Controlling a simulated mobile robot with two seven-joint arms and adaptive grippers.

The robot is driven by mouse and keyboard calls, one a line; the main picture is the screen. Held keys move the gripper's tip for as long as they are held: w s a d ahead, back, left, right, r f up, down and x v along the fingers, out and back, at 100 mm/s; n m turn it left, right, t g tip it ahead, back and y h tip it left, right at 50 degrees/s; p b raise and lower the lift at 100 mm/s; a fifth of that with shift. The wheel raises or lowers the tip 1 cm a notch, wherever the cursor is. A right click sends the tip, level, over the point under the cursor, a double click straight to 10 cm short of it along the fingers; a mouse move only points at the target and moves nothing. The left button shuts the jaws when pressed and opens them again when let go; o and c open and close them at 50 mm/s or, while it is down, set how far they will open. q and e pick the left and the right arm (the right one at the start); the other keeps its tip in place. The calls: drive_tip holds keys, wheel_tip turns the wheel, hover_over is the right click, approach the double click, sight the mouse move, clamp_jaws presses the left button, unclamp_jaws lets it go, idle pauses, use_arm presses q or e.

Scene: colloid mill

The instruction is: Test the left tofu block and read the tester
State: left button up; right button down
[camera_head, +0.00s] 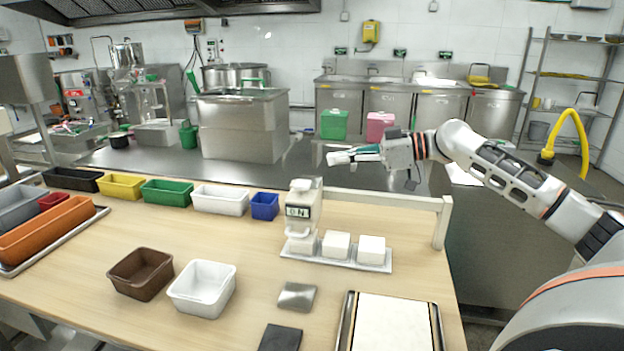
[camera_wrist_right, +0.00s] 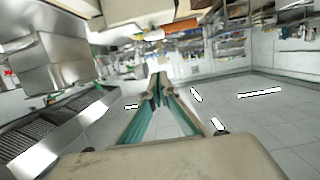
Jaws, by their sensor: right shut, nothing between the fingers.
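The tester (camera_head: 303,203) is a white block-shaped unit at the left end of a white rail (camera_head: 390,199). Its small display (camera_head: 298,212) seems to read "0 N". A grey tray (camera_head: 340,263) below holds white tofu blocks: a middle one (camera_head: 336,245) and a right one (camera_head: 371,249). The left tofu block (camera_head: 302,243) is under the tester and partly hidden; I cannot tell whether they touch. My right gripper (camera_head: 332,158) is shut and empty, above and behind the tester and rail. Its teal fingers meet in the wrist view (camera_wrist_right: 158,82). My left gripper is out of view.
A brown bin (camera_head: 141,273) and a white bin (camera_head: 203,288) stand at front left. Coloured bins, including a blue one (camera_head: 265,206), line the back edge. A metal piece (camera_head: 297,296), dark slab (camera_head: 281,338) and framed white board (camera_head: 392,325) lie in front of the tester.

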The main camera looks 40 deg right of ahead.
sight(310, 186)
drive_tip(key=x, duration=0.6)
drive_tip(key=shift+w+a+r, duration=0.15)
drive_tip(key=shift+w+a, duration=0.05)
wheel_tip(310, 186, down, 3)
drive_tip(key=shift+r, duration=0.2)
drive_tip(key=shift+f, duration=0.8)
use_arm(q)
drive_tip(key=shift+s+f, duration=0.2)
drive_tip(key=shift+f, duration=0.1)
use_arm(e)
drive_tip(key=shift+f+b, duration=0.6)
drive_tip(key=shift+f, duration=0.7)
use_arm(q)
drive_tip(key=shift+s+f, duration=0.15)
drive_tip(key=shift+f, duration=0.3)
use_arm(e)
drive_tip(key=shift+s, duration=0.1)
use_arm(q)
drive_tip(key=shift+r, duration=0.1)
